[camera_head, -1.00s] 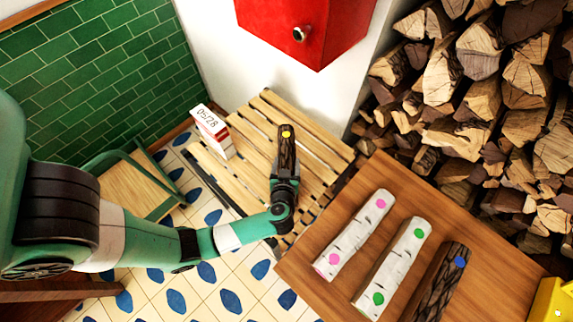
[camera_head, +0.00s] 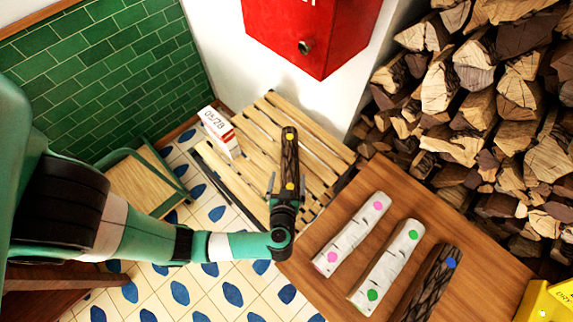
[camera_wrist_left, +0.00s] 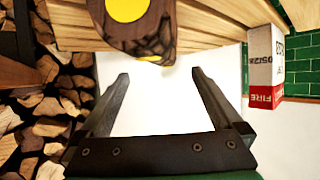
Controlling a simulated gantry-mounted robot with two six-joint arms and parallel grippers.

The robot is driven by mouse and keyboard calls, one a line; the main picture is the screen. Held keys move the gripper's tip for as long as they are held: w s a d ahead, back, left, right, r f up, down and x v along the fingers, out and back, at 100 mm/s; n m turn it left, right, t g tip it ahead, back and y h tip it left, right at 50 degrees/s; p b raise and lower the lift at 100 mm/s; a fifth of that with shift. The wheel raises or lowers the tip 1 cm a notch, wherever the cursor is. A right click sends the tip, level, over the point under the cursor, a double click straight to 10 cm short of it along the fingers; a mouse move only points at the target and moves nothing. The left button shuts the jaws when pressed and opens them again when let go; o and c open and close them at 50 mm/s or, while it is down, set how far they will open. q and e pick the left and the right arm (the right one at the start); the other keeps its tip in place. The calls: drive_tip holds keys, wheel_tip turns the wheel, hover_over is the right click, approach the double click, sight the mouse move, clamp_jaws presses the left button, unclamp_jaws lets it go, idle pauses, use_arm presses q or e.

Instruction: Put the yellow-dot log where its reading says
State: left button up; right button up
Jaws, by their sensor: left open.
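The yellow-dot log (camera_head: 290,160), dark-barked with two yellow dots, lies lengthwise on the slatted wooden pallet (camera_head: 262,135). My left gripper (camera_head: 287,186) is open at the log's near end, its fingers spread to either side. In the left wrist view the open fingers (camera_wrist_left: 158,75) have nothing between them, and the log's end (camera_wrist_left: 135,25) with a yellow dot shows beyond them at the top. My right gripper is not in view.
A wooden table (camera_head: 310,285) holds a pink-dot log (camera_head: 350,235), a green-dot log (camera_head: 385,268) and a blue-dot log (camera_head: 430,285). A white-and-red box (camera_head: 219,132) stands on the pallet's left. A red box (camera_head: 310,35) hangs behind; stacked firewood (camera_head: 480,110) is right.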

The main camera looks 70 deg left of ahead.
use_arm(q)
drive_tip(key=p+v, duration=0.1)
drive_tip(key=v, duration=0.3)
